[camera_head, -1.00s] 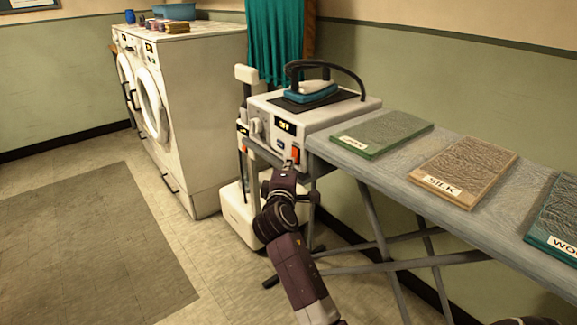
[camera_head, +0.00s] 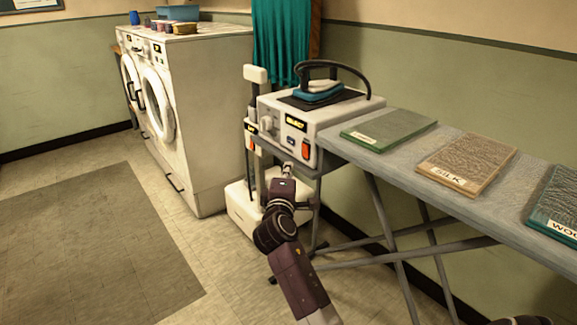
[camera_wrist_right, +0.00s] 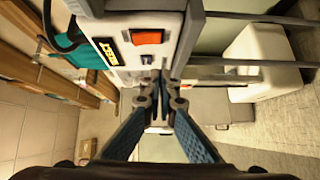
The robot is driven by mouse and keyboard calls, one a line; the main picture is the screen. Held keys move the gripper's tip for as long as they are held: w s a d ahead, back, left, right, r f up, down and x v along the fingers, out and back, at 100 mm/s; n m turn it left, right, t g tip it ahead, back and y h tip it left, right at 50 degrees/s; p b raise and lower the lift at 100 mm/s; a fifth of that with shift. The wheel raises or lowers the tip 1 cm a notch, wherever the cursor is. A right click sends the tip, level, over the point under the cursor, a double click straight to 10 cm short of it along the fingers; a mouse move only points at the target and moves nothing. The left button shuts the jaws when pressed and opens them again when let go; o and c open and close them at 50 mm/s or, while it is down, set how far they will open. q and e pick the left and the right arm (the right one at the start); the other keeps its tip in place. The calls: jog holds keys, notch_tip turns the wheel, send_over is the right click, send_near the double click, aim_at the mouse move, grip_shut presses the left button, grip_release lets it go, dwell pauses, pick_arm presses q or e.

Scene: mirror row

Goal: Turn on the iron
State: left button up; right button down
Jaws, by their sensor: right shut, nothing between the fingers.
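The iron (camera_head: 322,92), teal with a dark handle, rests on a dark pad on top of a white station (camera_head: 340,113). The station's front has a round knob (camera_head: 267,124), a display (camera_head: 296,124) lit with "SELECT", and an orange rocker switch (camera_head: 306,149). The switch (camera_wrist_right: 147,37) and the display (camera_wrist_right: 106,50) also show in the right wrist view. My right gripper (camera_head: 288,167) is shut and empty, just below and left of the switch, close to the station's front. Whether it touches the front is unclear. My left gripper is not in view.
The ironing board (camera_head: 400,160) extends right from the station, with a green mat (camera_head: 388,130), a silk mat (camera_head: 466,163) and a teal mat (camera_head: 555,205). White washers (camera_head: 205,110) stand at left. A white floor unit (camera_head: 243,205) stands below the station. The rug (camera_head: 90,240) is clear.

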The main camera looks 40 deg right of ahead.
pick_arm(q)
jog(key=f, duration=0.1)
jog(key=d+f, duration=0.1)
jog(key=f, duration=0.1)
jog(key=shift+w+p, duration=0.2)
jog(key=shift+p, duration=0.1)
pick_arm(e)
jog(key=f+v, duration=0.1)
jog(key=v, duration=0.6)
jog(key=shift+s, duration=0.5)
jog(key=shift+f, duration=0.1)
